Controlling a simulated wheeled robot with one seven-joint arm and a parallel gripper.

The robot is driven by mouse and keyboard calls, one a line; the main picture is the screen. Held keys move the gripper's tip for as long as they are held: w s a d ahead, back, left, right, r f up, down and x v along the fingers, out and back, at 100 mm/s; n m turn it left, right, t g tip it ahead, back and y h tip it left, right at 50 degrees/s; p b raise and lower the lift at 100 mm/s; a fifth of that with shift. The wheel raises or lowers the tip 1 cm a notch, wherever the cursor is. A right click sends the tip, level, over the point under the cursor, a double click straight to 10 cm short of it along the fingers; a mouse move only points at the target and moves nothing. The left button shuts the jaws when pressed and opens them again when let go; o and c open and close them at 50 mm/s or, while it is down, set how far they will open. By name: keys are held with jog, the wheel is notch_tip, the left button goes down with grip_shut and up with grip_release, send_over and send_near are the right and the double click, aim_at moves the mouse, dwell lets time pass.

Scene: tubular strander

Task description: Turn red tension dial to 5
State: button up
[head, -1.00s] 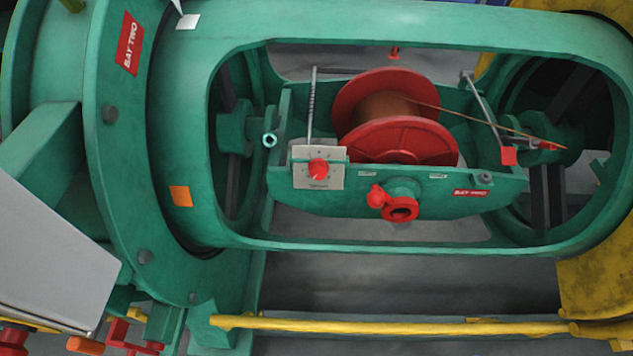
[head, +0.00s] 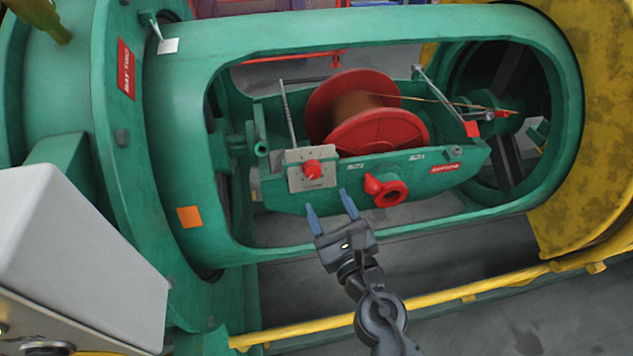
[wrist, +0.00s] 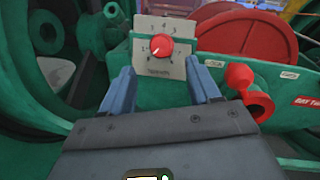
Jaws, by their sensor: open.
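The red tension dial (head: 312,169) is a round knob on a pale square plate (head: 297,182) at the left front of the green cradle. In the wrist view the dial (wrist: 158,48) sits ahead of my fingers, with numbers around it on the plate; its white mark points to the lower left, near the 1. My gripper (head: 332,200) has two blue fingers spread apart and empty, below and slightly right of the dial in the head view. In the wrist view my gripper (wrist: 162,88) has one finger on each side below the dial, apart from it.
A red spool (head: 375,130) of copper-coloured wire sits behind the plate. A red knobbed fitting (head: 385,190) sticks out right of the dial. The green tube's window rim (head: 400,232) surrounds the cradle. A yellow rail (head: 420,302) runs below.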

aim_at(314, 173)
jog(key=x, duration=0.7)
jog(key=shift+w, duration=0.25)
jog(key=c, duration=1)
